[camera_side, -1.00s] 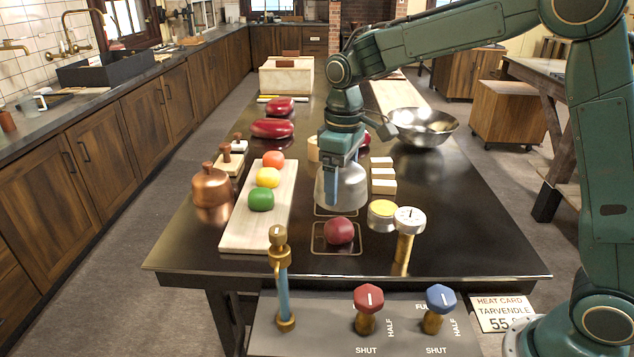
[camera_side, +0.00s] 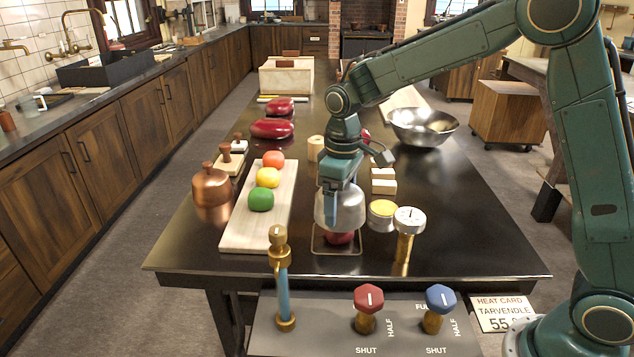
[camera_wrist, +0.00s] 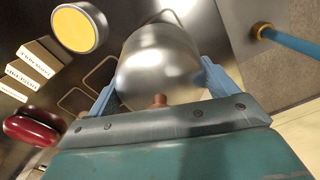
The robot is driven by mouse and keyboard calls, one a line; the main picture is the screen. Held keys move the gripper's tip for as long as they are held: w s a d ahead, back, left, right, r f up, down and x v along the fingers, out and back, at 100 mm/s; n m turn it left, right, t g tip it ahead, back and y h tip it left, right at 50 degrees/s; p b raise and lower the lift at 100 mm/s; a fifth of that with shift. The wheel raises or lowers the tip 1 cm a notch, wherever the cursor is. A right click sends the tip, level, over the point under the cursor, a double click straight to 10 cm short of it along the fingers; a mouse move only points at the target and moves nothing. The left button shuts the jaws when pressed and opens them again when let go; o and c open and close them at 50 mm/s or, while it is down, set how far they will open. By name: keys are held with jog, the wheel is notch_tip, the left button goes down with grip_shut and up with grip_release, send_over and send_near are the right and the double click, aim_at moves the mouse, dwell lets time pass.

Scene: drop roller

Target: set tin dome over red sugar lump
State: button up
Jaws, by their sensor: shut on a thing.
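The tin dome (camera_side: 350,211), a silvery bell shape, is held by my gripper (camera_side: 341,200), which is shut on its upper part. In the wrist view the dome (camera_wrist: 158,65) sits between the two blue fingers (camera_wrist: 160,92), with its brown knob towards me. The red sugar lump (camera_side: 338,238) lies inside a thin square outline on the dark table. Only its lower front shows below the dome's rim; the dome hides its top. The dome appears just above the lump, not down on the table. The lump is hidden in the wrist view.
A pale board (camera_side: 238,230) with green, yellow and orange lumps lies to the left, beside a copper pot (camera_side: 211,192). A yellow-topped tin (camera_side: 381,214) and a dial gauge (camera_side: 409,222) stand close on the right. Valve knobs are in front.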

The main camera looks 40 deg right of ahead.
jog(key=shift+f, duration=2.8)
jog(key=o, duration=0.9)
jog(key=shift+r, duration=0.1)
notch_tip(320, 180, up, 12)
jog(key=shift+r, duration=0.8)
